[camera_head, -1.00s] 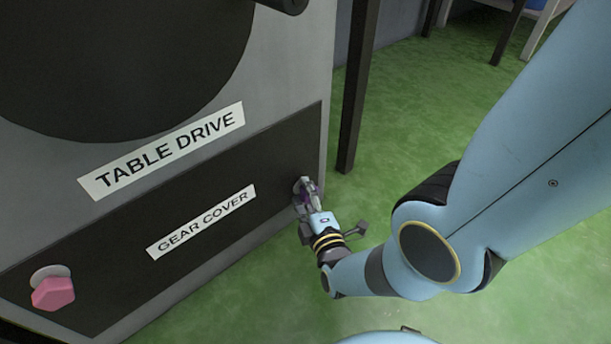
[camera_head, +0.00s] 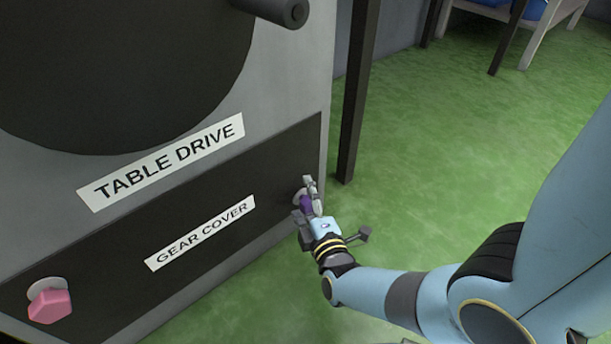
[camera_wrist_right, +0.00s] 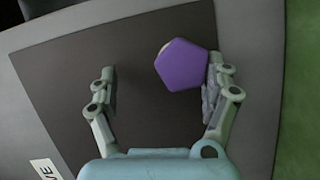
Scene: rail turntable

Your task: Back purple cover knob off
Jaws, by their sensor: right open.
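The purple knob (camera_head: 305,202) sits at the right end of the black gear cover (camera_head: 200,285). In the right wrist view the purple knob (camera_wrist_right: 182,65) is five-sided and lies between the open fingers, close to the right-hand finger and apart from the left-hand one. My right gripper (camera_head: 312,196) is open at the knob and partly hides it in the head view; it also shows in the right wrist view (camera_wrist_right: 160,92). I cannot tell whether the right-hand finger touches the knob. My left gripper is out of view.
A pink knob (camera_head: 49,302) sits at the cover's left end. A dark handle (camera_head: 275,10) sticks out above the cover. A dark post (camera_head: 357,90) stands right of the cabinet. The green floor (camera_head: 450,150) is open to the right.

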